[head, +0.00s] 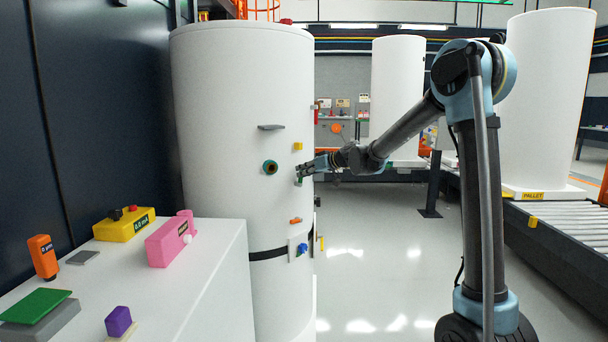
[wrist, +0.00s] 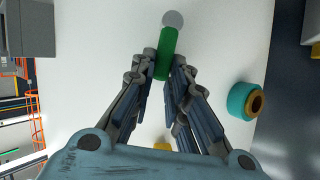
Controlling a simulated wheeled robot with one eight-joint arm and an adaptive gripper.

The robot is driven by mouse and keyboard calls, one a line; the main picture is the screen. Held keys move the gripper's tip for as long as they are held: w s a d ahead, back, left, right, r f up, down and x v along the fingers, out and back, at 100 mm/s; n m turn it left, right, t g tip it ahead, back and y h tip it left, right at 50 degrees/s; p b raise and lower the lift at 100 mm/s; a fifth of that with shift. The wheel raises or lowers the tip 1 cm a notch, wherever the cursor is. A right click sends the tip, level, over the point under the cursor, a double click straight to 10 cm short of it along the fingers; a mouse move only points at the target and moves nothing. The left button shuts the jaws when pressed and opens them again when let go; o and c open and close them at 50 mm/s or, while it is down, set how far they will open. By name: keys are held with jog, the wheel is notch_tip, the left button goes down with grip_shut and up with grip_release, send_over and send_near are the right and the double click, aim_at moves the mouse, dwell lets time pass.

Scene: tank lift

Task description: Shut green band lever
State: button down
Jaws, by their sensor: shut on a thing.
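The green band lever (wrist: 168,42) is a short green bar on the white tank (head: 225,110), with a round grey pivot (wrist: 173,19) at its far end. It runs nearly straight up the wrist view, leaning slightly right. My gripper (wrist: 164,72) is shut on the lever's near end, with one finger on each side. In the head view, my gripper (head: 303,172) reaches the tank's right side from the right. Only a small bit of the green lever (head: 299,181) shows there, beside the fingers.
A blue fitting (head: 302,248) is lower still. A white bench (head: 215,270) stands front left.

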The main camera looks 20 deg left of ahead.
jog(key=w+d+f+m+g+y, duration=0.2)
jog(key=w+f+m+g+y, duration=0.2)
jog(key=m, duration=0.5)
jog(key=shift+w+d+f+m, duration=0.2)
jog(key=shift+w+f+m, duration=0.15)
jog(key=shift+w+m, duration=0.05)
dwell(0.5)
jog(key=c, duration=1.6)
grip_release()
jog(key=shift+f, duration=0.1)
jog(key=shift+o, duration=0.2)
